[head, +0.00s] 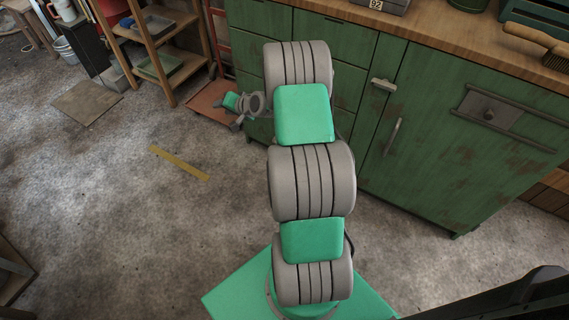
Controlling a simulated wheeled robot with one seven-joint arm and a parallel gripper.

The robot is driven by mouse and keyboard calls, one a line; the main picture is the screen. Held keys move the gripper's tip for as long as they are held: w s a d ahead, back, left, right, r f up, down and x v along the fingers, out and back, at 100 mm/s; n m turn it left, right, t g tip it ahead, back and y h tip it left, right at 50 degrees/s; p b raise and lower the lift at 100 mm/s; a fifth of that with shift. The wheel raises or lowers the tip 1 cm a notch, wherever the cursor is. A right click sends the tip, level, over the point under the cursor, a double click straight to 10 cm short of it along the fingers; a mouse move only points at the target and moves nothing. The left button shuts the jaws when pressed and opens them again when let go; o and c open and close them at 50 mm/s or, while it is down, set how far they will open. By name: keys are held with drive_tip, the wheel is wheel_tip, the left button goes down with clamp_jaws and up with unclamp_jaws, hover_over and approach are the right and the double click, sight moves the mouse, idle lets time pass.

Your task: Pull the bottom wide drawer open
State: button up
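The green cabinet (480,150) stands under a wooden worktop, with a stack of drawers at its left part. An upper drawer front (335,40) and a lower front (348,85) show to the right of my arm. The bottom wide drawer is mostly hidden behind my arm; I cannot make out its handle or its edges. My gripper (238,124) is small and partly visible near the cabinet's lower left end, left of my arm. I cannot tell whether its fingers are apart or whether it touches the drawer.
A cabinet door with an upright handle (392,137) is at the right. A red hand truck (212,95) stands close to the gripper on the left. A wooden shelf (160,50) is farther left. A yellow strip (180,162) lies on open concrete floor.

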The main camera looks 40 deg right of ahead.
drive_tip(key=s+d+f+m+t+h+b, duration=0.2)
drive_tip(key=d+f+m+b, duration=0.3)
drive_tip(key=f, duration=0.6)
drive_tip(key=s+d+f+m+t+h+b, duration=0.1)
drive_tip(key=d+f+m+b, duration=0.1)
drive_tip(key=d+f, duration=0.7)
drive_tip(key=s+d+f+m+h+b, duration=0.3)
drive_tip(key=s+f+m, duration=0.15)
drive_tip(key=f, duration=0.25)
drive_tip(key=s+d+f+m+h+b, duration=0.25)
drive_tip(key=s+f, duration=0.25)
drive_tip(key=f, duration=0.3)
drive_tip(key=shift+m+t+h, duration=0.25)
drive_tip(key=shift+m+t, duration=0.05)
drive_tip(key=shift+t, duration=0.1)
drive_tip(key=b+x, duration=0.1)
drive_tip(key=x, duration=0.2)
drive_tip(key=b+x, duration=0.1)
drive_tip(key=x, duration=0.3)
drive_tip(key=shift+d+r+b, duration=0.1)
drive_tip(key=shift+r+b, duration=0.1)
drive_tip(key=shift+b, duration=0.1)
drive_tip(key=shift+w+d+r, duration=0.1)
drive_tip(key=shift+w+d, duration=0.05)
drive_tip(key=shift+w, duration=0.2)
drive_tip(key=shift+c, duration=0.3)
clamp_jaws()
